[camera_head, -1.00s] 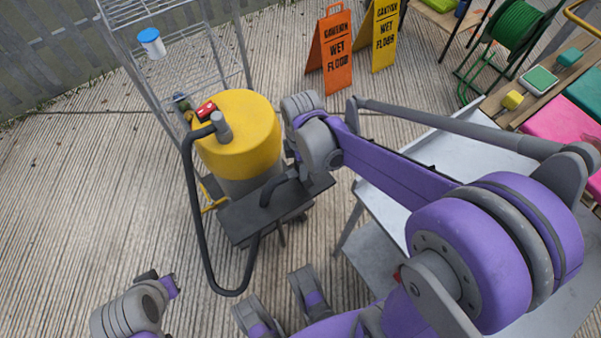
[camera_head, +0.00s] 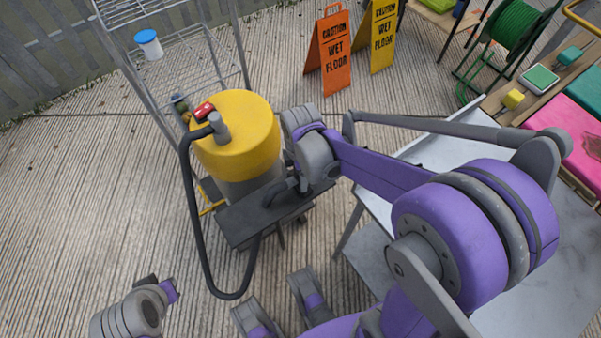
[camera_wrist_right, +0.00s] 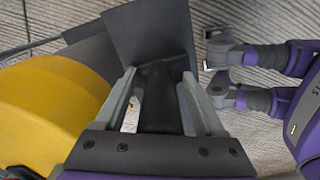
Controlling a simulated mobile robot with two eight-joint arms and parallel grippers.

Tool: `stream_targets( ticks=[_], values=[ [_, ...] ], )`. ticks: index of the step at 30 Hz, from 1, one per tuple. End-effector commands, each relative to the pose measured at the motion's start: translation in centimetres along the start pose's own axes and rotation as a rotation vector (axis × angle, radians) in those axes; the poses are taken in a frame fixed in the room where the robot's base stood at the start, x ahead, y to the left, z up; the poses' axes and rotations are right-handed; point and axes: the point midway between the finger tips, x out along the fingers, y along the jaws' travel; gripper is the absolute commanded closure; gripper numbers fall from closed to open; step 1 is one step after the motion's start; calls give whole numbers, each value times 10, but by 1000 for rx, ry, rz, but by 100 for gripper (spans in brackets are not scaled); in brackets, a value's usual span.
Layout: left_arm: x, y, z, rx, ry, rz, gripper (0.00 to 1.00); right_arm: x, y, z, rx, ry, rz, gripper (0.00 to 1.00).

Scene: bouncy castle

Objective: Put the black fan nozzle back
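The black fan nozzle (camera_wrist_right: 160,100) is a dark neck between the two pale fingers of my right gripper (camera_wrist_right: 160,78) in the right wrist view. The fingers appear to bear on both sides of it. A dark flat panel lies beyond the tips. The vacuum's black hose (camera_head: 195,235) loops down in front. My left arm's end (camera_head: 160,288) shows at bottom left; its fingers cannot be made out.
A wire shelf (camera_head: 190,60) with a white, blue-lidded tub (camera_head: 149,45) stands behind the vacuum. A grey metal table (camera_head: 450,150) is to the right. Orange (camera_head: 335,60) and yellow (camera_head: 381,40) wet-floor signs stand at the back. Floor at left is clear.

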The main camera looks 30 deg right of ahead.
Motion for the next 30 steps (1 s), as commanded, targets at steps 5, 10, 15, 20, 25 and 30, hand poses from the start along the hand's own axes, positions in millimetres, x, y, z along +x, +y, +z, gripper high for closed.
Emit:
stream_targets(
  ticks=[5, 10, 15, 20, 25, 30],
  values=[
    [-2, 0, -1, 0, 1, 0, 100, -2, 0, 0, 0, 0, 0, 29],
    [-9, 0, -4, 0, 3, 0, 100, -23, 0, 0, 0, 0, 1, 29],
    [-20, 0, -8, 0, 7, 0, 100, -61, 0, 0, 0, 0, 1, 29],
    [-27, 0, -12, 0, 10, 0, 100, -94, 0, 0, 0, 0, 1, 29],
    [-31, 0, -14, 0, 11, 0, 100, -116, 0, 0, 0, 0, 0, 29],
    [-32, 0, -14, 0, 12, 0, 100, -124, -8, 0, 57, 4, 18, 29]
  ],
)
